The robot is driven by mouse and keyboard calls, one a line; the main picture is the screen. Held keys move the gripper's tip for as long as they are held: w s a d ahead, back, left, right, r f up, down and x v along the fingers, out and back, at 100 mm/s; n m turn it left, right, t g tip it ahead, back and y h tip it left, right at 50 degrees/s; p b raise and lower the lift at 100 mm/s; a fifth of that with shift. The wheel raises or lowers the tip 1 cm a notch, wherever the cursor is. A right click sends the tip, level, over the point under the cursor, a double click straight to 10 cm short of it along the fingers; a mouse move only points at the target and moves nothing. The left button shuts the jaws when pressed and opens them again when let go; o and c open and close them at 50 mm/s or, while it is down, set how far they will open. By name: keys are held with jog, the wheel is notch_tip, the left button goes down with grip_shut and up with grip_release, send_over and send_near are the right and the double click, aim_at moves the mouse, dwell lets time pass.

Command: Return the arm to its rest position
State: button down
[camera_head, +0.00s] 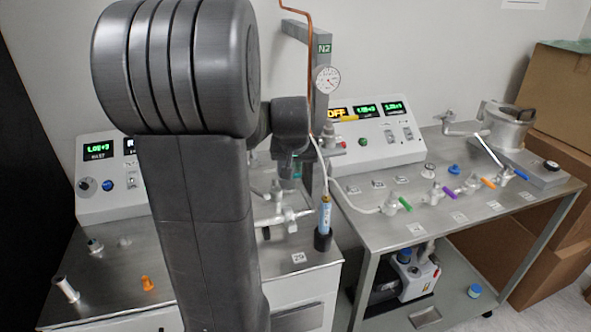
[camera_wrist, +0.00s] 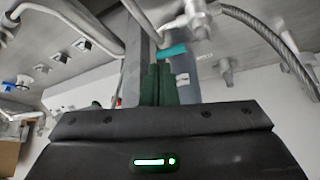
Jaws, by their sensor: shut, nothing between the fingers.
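My arm rises large through the middle left of the head view and bends over at the top. My gripper (camera_head: 290,178) hangs at its far end, over the glass tubing near the back of the left bench, partly hidden by my wrist. In the wrist view, my gripper (camera_wrist: 160,72) shows its two fingers together, with dark green pads meeting and nothing held between them. Metal or glass tubing lies close beyond the fingertips; I cannot tell whether it touches them.
The left bench (camera_head: 110,268) carries a control box (camera_head: 100,190) and a blue-labelled tube (camera_head: 325,215). The right bench (camera_head: 365,200) carries gauges, a manifold with coloured valves and a metal flask (camera_head: 507,125). A copper pipe and a post with a dial (camera_head: 327,80) stand close behind my gripper.

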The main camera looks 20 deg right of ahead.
jog(key=d+v, duration=0.1)
jog(key=v, duration=0.6)
jog(key=shift+s+r, duration=0.15)
jog(key=shift+r, duration=0.1)
jog(key=shift+d, duration=0.1)
jog(key=b, duration=0.2)
send_near(294, 177)
jog(key=x, duration=0.6)
jog(key=shift+d+f, duration=0.15)
